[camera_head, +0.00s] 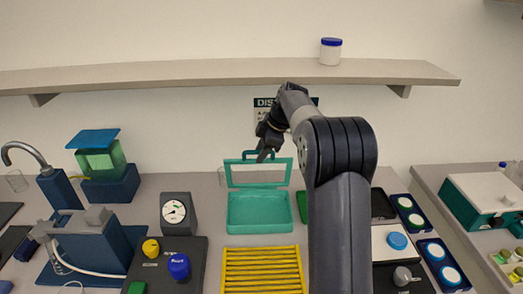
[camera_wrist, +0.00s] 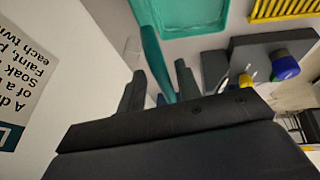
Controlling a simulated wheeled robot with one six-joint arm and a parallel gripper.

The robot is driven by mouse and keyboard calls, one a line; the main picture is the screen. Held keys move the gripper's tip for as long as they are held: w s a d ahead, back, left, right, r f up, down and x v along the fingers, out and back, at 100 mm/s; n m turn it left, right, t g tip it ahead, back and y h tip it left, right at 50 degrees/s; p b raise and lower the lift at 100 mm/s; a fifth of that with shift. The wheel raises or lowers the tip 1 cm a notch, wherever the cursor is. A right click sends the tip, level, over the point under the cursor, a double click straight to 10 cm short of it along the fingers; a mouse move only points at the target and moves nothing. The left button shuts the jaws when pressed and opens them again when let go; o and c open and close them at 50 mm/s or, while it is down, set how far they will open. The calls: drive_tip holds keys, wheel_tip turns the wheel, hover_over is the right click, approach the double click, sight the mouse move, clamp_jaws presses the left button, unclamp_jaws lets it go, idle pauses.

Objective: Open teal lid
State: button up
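The teal box (camera_head: 259,228) stands on the bench in the head view. Its teal lid (camera_head: 232,184), a frame with a pale clear panel, is raised and stands roughly upright at the back of the box. A handle sits on the lid's top edge, partly behind my gripper (camera_head: 263,151). In the wrist view the lid shows nearly edge-on as a teal strip (camera_wrist: 152,55) running between the two dark fingers of my gripper (camera_wrist: 160,68). Small gaps show between strip and fingertips, so the fingers look apart; the handle contact is hidden. The box's open inside (camera_wrist: 190,15) also shows there.
A yellow rack (camera_head: 262,270) lies in front of the box. A dark block with yellow and blue knobs (camera_head: 179,266) and a gauge (camera_head: 175,213) stand left. Blue trays (camera_head: 440,262) with white jars lie right. A shelf (camera_head: 200,76) runs above the bench.

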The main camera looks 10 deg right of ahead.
drive_tip(key=shift+r, duration=0.15)
drive_tip(key=b+v, duration=0.1)
drive_tip(key=v, duration=0.6)
drive_tip(key=shift+s+r, duration=0.15)
drive_tip(key=x, duration=0.7)
drive_tip(key=shift+a+f+p, duration=0.1)
drive_tip(key=shift+f+p, duration=0.2)
drive_tip(key=shift+p, duration=0.05)
drive_tip(key=shift+s+f+b, duration=0.15)
drive_tip(key=shift+s+b, duration=0.1)
drive_tip(key=shift+b, duration=0.05)
drive_tip(key=shift+s+a, duration=0.15)
drive_tip(key=shift+s, duration=0.35)
